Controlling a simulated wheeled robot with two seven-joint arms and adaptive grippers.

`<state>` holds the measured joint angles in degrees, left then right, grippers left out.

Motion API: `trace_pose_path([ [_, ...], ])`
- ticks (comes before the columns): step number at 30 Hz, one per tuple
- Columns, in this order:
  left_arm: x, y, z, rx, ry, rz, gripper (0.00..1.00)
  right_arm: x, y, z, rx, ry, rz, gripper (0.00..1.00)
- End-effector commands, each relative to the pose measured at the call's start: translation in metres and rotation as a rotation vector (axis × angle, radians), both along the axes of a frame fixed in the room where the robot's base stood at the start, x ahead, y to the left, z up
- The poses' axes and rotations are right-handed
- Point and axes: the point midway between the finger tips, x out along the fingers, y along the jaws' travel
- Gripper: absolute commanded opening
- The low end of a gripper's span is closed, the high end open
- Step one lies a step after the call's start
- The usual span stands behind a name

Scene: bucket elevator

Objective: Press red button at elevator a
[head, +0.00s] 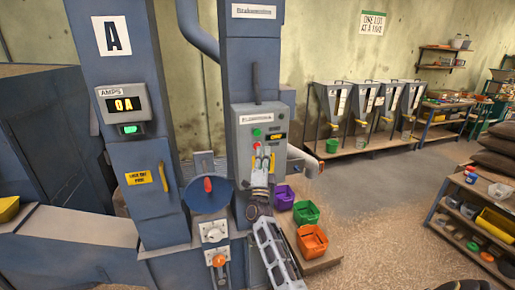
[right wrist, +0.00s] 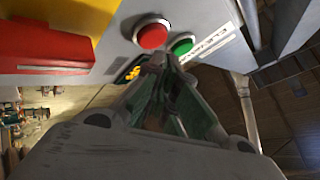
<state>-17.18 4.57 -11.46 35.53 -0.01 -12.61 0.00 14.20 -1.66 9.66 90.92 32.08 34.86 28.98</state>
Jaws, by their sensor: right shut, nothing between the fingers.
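In the right wrist view the red button (right wrist: 150,32) is a round cap in a silver ring, beside the green button (right wrist: 181,43). My right gripper (right wrist: 166,62) is shut and empty, its tips just below and between the two buttons in the picture. I cannot tell whether the tips touch the panel. In the head view the right gripper (head: 260,163) is in front of the box's lower part, which it partly hides. The left gripper is not in view.
An amps display (head: 124,104) reads 0 A on the left column. A blue disc with a red handle (head: 208,186) is left of the box. Purple (head: 284,196), green (head: 306,212) and orange (head: 312,240) bins stand low on the right. Open floor (head: 370,200) lies beyond them.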

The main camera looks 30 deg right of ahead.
Motion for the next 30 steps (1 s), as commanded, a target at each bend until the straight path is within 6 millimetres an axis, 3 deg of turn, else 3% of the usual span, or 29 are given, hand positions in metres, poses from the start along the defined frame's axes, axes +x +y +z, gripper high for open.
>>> trace_pose_path([
  [30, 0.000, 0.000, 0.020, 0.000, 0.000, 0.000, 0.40, -0.048, 0.012, 0.001, 0.000, 0.000, 0.000, 0.00],
])
